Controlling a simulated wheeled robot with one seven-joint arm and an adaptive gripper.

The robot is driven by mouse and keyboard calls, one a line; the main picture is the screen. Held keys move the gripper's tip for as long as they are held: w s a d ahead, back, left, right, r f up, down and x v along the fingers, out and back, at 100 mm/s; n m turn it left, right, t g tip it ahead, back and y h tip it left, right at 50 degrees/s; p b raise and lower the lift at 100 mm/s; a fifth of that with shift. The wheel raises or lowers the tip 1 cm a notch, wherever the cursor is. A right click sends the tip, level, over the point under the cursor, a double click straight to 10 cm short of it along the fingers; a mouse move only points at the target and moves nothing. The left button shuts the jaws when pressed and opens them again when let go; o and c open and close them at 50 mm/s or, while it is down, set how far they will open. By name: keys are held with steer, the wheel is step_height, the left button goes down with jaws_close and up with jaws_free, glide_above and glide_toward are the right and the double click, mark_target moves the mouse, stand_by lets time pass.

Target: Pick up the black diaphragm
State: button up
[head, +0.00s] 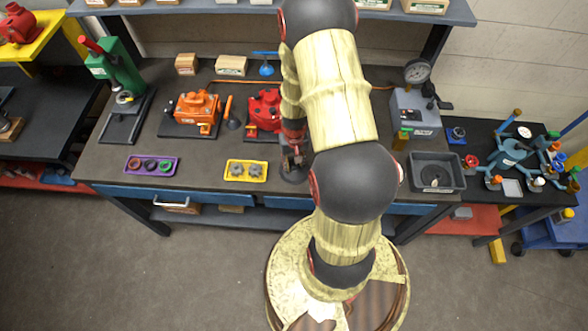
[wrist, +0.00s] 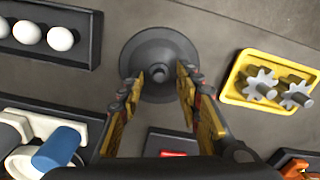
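The black diaphragm (wrist: 158,50) is a round dark disc with a small raised knob at its centre, lying flat on the grey bench. In the wrist view it sits at the top middle, just beyond and between my fingertips. My gripper (wrist: 160,73) is open and empty, with one finger on each side of the knob. Whether a fingertip touches the disc I cannot tell. In the head view my gripper (head: 293,157) points down over the disc near the bench's front edge, and my arm and gripper hide part of it.
A yellow tray (wrist: 233,92) with two grey gears lies right of the disc in the wrist view. A dark tray (wrist: 85,50) with white balls lies at upper left. A white and blue part (wrist: 58,150) stands at lower left. Red (head: 264,111) and orange (head: 195,113) motors stand behind.

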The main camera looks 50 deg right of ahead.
steer(key=shift+d+f, duration=0.1)
steer(key=shift+f, duration=0.45)
steer(key=shift+c, duration=0.4)
steer(key=c, duration=0.8)
jaws_close()
